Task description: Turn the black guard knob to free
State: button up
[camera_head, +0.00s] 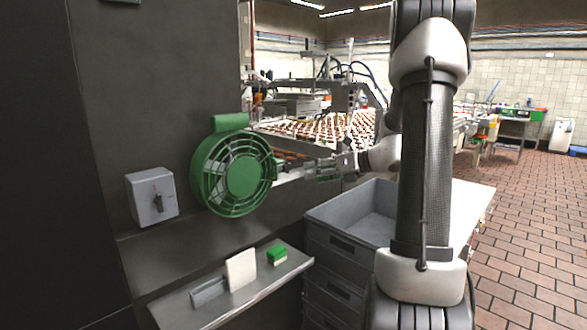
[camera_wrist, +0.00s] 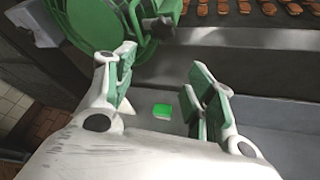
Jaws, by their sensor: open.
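The round green guard (camera_head: 235,172) is fixed on the dark wall in the head view, with a slatted front. It also shows at the upper left of the wrist view (camera_wrist: 88,22). The black knob (camera_wrist: 160,27) is a dark, lobed shape at the guard's right edge in the wrist view; I cannot make it out in the head view. My gripper (camera_head: 325,168) is right of the guard in the head view. In the wrist view my gripper (camera_wrist: 163,82) has its green-padded fingers spread, with nothing between them. The knob lies beyond the fingertips, apart from them.
A grey switch box (camera_head: 152,197) with a dark handle is left of the guard. A metal shelf (camera_head: 215,312) below holds a white block (camera_head: 241,270) and a green-and-white block (camera_head: 277,255). A grey crate (camera_head: 335,212) stands below my arm. A conveyor of biscuits (camera_head: 320,128) lies behind.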

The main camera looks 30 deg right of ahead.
aim_at(289, 167)
jog(key=w+a+m, duration=0.1)
jog(key=w, duration=0.1)
jog(key=w+a+m, duration=0.2)
jog(key=w, duration=0.1)
jog(key=w+a+m, duration=0.1)
jog(key=w, duration=0.1)
jog(key=shift+w+a+t, duration=0.15)
jog(key=shift+w+t, duration=0.2)
jog(key=shift+t, duration=0.05)
jog(key=c, duration=1)
